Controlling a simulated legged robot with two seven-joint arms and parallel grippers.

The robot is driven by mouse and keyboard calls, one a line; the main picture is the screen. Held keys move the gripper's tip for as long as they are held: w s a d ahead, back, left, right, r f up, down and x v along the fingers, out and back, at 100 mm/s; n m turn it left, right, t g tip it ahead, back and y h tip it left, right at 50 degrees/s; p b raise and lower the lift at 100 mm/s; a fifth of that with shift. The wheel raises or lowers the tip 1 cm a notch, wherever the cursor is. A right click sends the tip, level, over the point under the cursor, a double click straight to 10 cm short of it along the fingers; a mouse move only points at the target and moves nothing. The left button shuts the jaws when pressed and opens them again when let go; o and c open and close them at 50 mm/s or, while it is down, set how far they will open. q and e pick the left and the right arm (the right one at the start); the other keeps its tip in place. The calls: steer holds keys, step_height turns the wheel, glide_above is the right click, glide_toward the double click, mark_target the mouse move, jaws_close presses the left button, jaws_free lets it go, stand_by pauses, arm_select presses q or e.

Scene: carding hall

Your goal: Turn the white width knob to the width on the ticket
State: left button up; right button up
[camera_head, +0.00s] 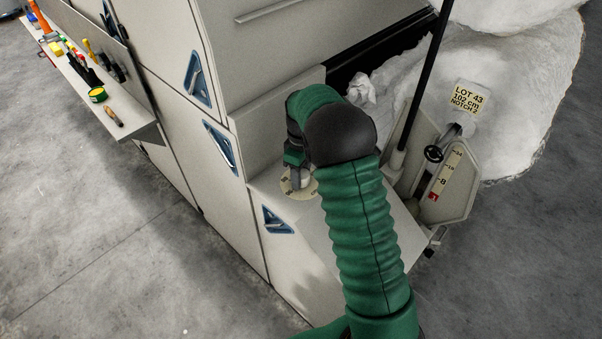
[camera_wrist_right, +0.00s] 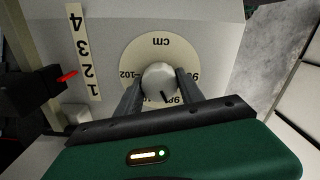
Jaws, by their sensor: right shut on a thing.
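The white width knob (camera_wrist_right: 158,80) sits at the centre of a round cream dial (camera_wrist_right: 136,50) marked "cm". My right gripper (camera_wrist_right: 160,88) is shut on the knob, one finger on each side. The knob's dark line points down and slightly right in the wrist view, towards a partly hidden number. "102" stands at the dial's left, clear of the line. In the head view my right gripper (camera_head: 297,178) is over the dial (camera_head: 286,188), partly covering it. The ticket (camera_head: 467,97) reads "LOT 43, 102 cm, NOTCH 2". My left gripper is not in view.
A notch scale (camera_wrist_right: 86,60) numbered 1 to 4 has a red pointer near 2. A shelf (camera_head: 140,121) with tools is at the upper left. White fibre (camera_head: 520,110) lies behind.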

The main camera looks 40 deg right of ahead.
steer(key=m+p, duration=0.3)
steer(key=m, duration=0.1)
steer(key=shift+s+r+m, duration=0.1)
steer(key=shift+m, duration=0.3)
steer(key=m+p, duration=0.3)
steer(key=m, duration=0.3)
steer(key=shift+p, duration=0.4)
steer(key=m+p, duration=0.2)
steer(key=m, duration=0.4)
steer(key=shift+m+p, duration=0.3)
steer(key=m+p, duration=0.1)
steer(key=m, duration=0.2)
steer(key=m+p, duration=0.1)
steer(key=m, duration=0.1)
steer(key=shift+f+m, duration=0.2)
steer(key=shift+m, duration=0.2)
steer(key=o, duration=1)
steer(key=shift+c, duration=0.2)
steer(key=o, duration=0.4)
steer(key=shift+d, duration=0.1)
